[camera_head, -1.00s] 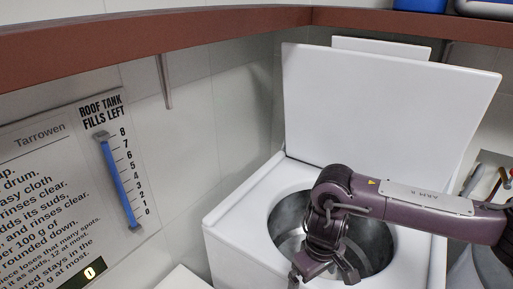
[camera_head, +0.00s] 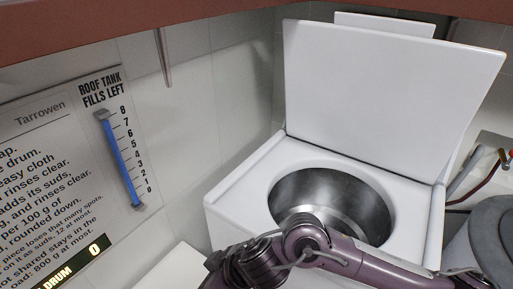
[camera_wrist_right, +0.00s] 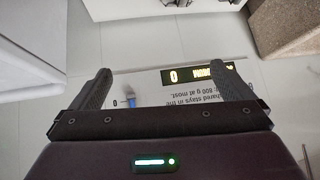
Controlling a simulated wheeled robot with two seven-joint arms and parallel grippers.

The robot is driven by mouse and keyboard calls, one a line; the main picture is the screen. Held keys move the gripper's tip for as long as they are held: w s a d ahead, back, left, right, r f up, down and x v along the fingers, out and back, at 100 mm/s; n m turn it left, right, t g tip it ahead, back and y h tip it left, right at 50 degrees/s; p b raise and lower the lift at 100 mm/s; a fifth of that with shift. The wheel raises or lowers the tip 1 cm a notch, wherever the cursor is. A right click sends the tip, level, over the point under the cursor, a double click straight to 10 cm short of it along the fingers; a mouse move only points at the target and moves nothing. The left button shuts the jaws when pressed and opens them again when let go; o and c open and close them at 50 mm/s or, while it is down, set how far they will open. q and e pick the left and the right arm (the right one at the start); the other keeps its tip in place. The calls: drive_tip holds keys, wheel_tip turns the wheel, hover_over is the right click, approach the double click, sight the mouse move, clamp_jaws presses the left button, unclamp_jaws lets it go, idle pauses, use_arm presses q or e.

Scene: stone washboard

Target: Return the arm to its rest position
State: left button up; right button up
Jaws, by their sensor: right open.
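My right arm comes in from the lower right in the head view, and its wrist is at the bottom in front of the white washer. Its gripper fingertips are out of the head view. In the right wrist view my right gripper (camera_wrist_right: 160,85) has its two dark fingers apart with nothing between them. Beyond them show the wall sign (camera_wrist_right: 180,98) and its lit display reading 0. My left gripper is not in view.
The white washer (camera_head: 225,215) stands open, its lid (camera_head: 385,85) raised and its metal drum (camera_head: 335,195) looking empty. A sign (camera_head: 45,170) with a blue tank gauge (camera_head: 121,160) is at left. A red-brown shelf (camera_head: 150,22) crosses above. A grey round container (camera_head: 490,235) is at right.

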wheel_tip(320, 180, up, 4)
drive_tip(key=a+m+t+y, duration=0.1)
drive_tip(key=a+t, duration=0.1)
drive_tip(key=w+d+r+m+t+h, duration=0.2)
drive_tip(key=w+d+m+t, duration=0.25)
drive_tip(key=d, duration=0.45)
drive_tip(key=s+d+f+m+g+h, duration=0.2)
drive_tip(key=s+d+f, duration=0.2)
drive_tip(key=d, duration=0.4)
drive_tip(key=s+d+f+m+g+h, duration=0.1)
drive_tip(key=s+d+f+g+h, duration=0.2)
drive_tip(key=d, duration=0.4)
drive_tip(key=s+d+f+m+g+h, duration=0.1)
drive_tip(key=s+d+f+m+h, duration=0.1)
drive_tip(key=s+d+f, duration=0.45)
wheel_tip(320, 180, down, 27)
drive_tip(key=d+g, duration=0.1)
drive_tip(key=d, duration=0.1)
drive_tip(key=s+d+f+g, duration=0.1)
drive_tip(key=s+d+f, duration=0.2)
drive_tip(key=s+f, duration=1.5)
drive_tip(key=shift+s+f, duration=0.2)
drive_tip(key=shift+s, duration=1)
